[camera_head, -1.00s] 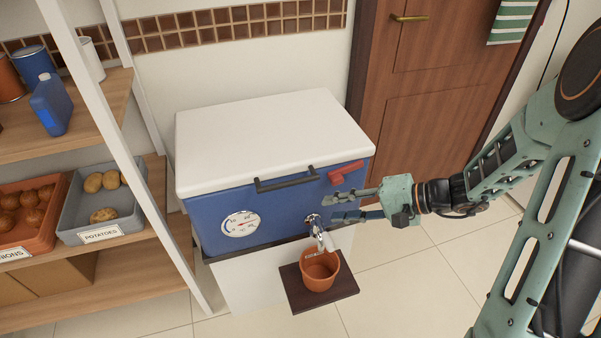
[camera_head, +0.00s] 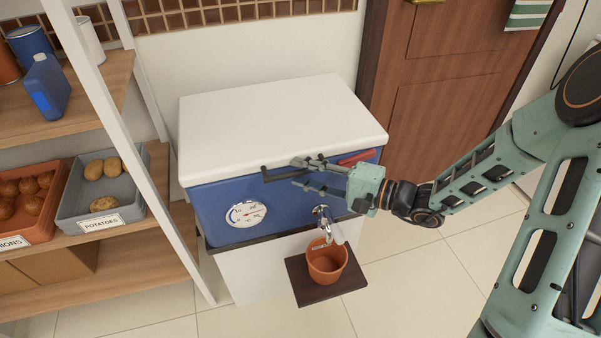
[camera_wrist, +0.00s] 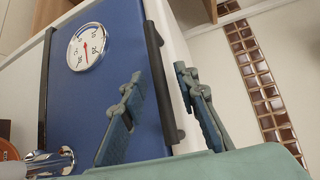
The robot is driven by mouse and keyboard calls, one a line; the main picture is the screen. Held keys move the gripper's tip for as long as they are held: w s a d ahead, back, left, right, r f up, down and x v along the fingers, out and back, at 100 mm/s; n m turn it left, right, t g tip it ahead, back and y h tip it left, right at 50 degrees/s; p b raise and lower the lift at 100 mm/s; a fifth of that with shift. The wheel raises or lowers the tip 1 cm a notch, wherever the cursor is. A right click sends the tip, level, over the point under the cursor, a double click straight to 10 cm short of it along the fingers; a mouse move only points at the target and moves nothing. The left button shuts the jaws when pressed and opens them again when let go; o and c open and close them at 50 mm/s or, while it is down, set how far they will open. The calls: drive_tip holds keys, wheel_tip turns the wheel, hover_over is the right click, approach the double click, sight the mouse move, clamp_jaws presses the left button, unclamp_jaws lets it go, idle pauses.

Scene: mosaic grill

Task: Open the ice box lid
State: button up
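The ice box (camera_head: 215,205) is a blue chest with a white lid (camera_head: 275,122), and the lid lies closed on it. A dark bar handle (camera_head: 278,174) sits on the front just under the lid. It also shows in the wrist view (camera_wrist: 158,75). My gripper (camera_head: 302,174) is open at the right end of the handle, its fingers pointing left. In the wrist view my gripper (camera_wrist: 158,90) has one finger on each side of the handle's line. I cannot tell whether either finger touches it. A red latch (camera_head: 357,158) is partly hidden behind my gripper.
A metal tap (camera_head: 323,222) juts from the front above a terracotta pot (camera_head: 327,261) on a dark ledge (camera_head: 305,287). A round gauge (camera_head: 246,213) is on the front. Shelves with potatoes (camera_head: 103,168) stand left; a wooden door (camera_head: 440,100) is behind right.

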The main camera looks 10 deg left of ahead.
drive_tip(key=shift+w+a, duration=0.15)
drive_tip(key=shift+a, duration=0.4)
clamp_jaws()
